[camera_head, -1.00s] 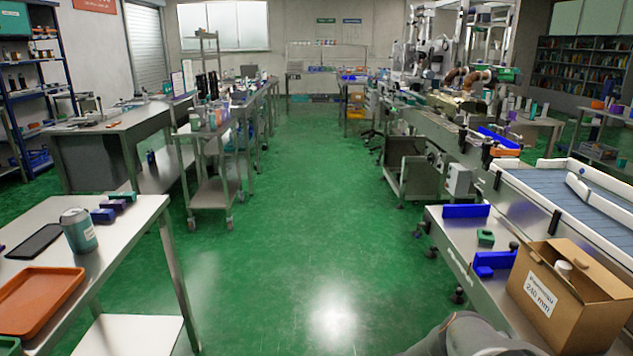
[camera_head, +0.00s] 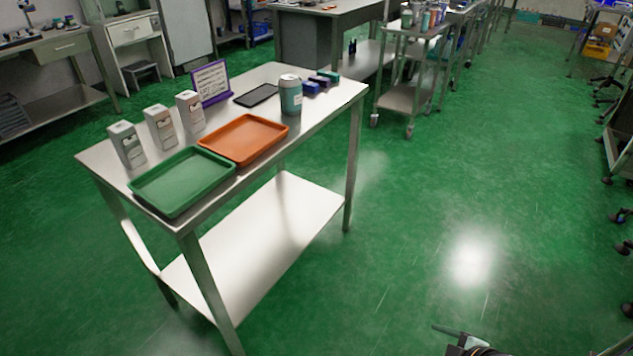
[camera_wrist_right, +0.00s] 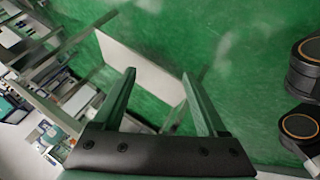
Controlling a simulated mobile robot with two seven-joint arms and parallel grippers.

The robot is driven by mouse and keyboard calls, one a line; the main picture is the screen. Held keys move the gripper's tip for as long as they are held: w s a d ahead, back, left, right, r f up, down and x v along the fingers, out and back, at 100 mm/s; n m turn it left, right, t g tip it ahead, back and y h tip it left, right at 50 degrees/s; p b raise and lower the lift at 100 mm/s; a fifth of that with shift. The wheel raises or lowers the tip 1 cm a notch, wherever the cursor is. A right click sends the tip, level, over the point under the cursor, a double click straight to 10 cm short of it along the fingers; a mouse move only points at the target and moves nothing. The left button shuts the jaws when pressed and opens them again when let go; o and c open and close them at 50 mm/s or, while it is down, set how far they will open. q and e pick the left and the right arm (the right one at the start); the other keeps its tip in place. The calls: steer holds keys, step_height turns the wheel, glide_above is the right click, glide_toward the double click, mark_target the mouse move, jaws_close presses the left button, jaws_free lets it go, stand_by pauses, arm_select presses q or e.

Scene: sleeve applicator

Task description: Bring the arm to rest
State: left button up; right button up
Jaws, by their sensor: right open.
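My right gripper (camera_wrist_right: 158,73) is open in the right wrist view, its two green fingers apart with nothing between them. Beyond the fingers are green floor and a pale shelf (camera_wrist_right: 140,60), well away from them. In the head view a small dark part with a thin bar shows at the bottom edge, right of centre; I cannot tell which part of my arm it is. My left gripper is in neither view.
A steel table (camera_head: 300,138) stands at left. It carries a green tray (camera_head: 180,182), an orange tray (camera_head: 243,138), three grey cartons, a can (camera_head: 290,95), a tablet (camera_head: 257,95) and small blocks. A trolley (camera_head: 402,98) stands behind. Open green floor lies to the right.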

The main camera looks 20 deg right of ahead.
steer(key=a+m+t+y, duration=0.15)
steer(key=a+m, duration=0.75)
steer(key=a, duration=1.1)
arm_select(q)
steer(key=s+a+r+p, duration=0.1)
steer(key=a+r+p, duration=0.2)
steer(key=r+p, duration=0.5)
steer(key=p, duration=0.2)
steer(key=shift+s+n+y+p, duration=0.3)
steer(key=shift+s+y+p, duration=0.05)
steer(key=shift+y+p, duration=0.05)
arm_select(e)
steer(key=s+d+r, duration=0.2)
steer(key=d+r, duration=0.1)
steer(key=r, duration=0.5)
steer(key=shift+d, duration=0.2)
